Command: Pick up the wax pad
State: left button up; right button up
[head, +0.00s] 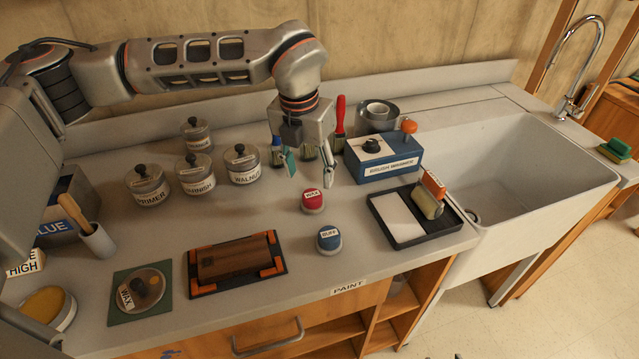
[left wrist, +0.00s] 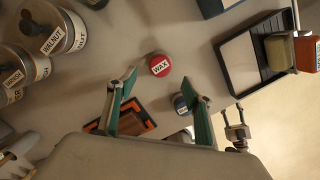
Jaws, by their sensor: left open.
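The wax pad (head: 313,200) is a small round red pad with a white WAX label, lying on the grey counter. It also shows in the left wrist view (left wrist: 160,65), beyond the fingertips. My left gripper (head: 308,173) is open and empty above and just behind the pad, fingers pointing down. In the left wrist view its green-faced fingers (left wrist: 160,82) are spread apart, and the pad appears between and past their tips. My right gripper (left wrist: 235,112) shows small in the left wrist view, its fingers apart, with nothing seen between them.
A blue BUFF pad (head: 329,240) lies just in front. A dark sanding frame (head: 236,264) is front left, a WAX tin (head: 140,292) further left. Labelled jars (head: 242,165) stand behind left. A blue box (head: 383,160) and black tray (head: 408,238) are right, before the sink (head: 540,165).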

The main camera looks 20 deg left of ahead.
aim_at(312, 195)
pick_arm(q)
notch_tip(312, 195, down, 2)
jog(key=shift+f, duration=0.45)
jog(key=f, duration=0.2)
jog(key=f+p, duration=0.1)
jog(key=shift+w+d+f, duration=0.1)
jog(key=shift+w+f, duration=0.1)
jog(key=shift+w, duration=0.1)
jog(key=shift+w+f, duration=0.15)
jog(key=shift+f, duration=0.45)
jog(key=c, duration=1.2)
pick_arm(e)
jog(key=shift+s+r, duration=0.3)
jog(key=shift+r, duration=0.05)
